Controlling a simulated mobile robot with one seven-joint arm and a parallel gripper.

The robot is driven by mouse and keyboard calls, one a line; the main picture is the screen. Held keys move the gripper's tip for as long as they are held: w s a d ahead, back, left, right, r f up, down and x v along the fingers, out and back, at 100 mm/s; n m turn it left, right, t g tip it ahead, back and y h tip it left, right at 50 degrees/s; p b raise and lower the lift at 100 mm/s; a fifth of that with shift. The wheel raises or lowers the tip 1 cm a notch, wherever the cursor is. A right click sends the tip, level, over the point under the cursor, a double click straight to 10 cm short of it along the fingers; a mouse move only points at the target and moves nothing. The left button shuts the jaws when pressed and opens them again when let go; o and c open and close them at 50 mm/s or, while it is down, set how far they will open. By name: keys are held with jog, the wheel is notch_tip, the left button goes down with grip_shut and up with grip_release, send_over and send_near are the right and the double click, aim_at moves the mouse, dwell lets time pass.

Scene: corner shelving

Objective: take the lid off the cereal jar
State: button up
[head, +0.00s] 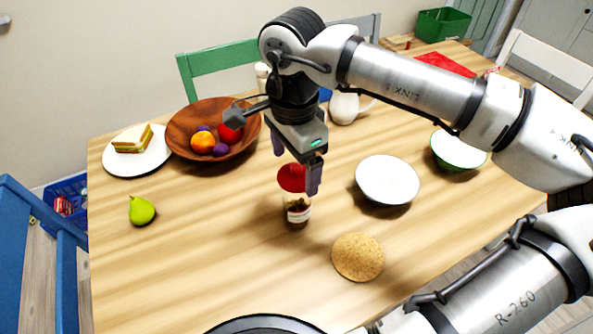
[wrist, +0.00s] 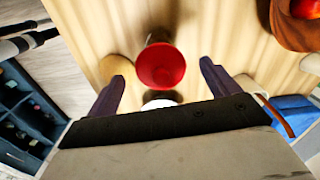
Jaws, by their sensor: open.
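The cereal jar (head: 298,210) stands upright on the wooden table, a clear jar with dark contents and a pale label. Its red lid (head: 291,178) is on top. In the wrist view the lid (wrist: 161,67) shows from above, ahead of and roughly midway between the fingers. My gripper (head: 296,168) is open, with its purple fingers pointing down above and around the lid's level in the head view; one finger partly overlaps the lid's right side. In the wrist view my gripper (wrist: 158,85) holds nothing. Whether a finger touches the lid cannot be told.
A white plate (head: 387,180) and a cork mat (head: 357,257) lie close to the jar on the right. A wooden fruit bowl (head: 180,140), a sandwich plate (head: 116,162) and a pear (head: 142,210) are to the left. The table's front left is clear.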

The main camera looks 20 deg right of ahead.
jog(key=shift+f, duration=0.65)
jog(key=c, duration=1.1)
jog(key=shift+o, duration=0.2)
jog(key=shift+r, duration=0.1)
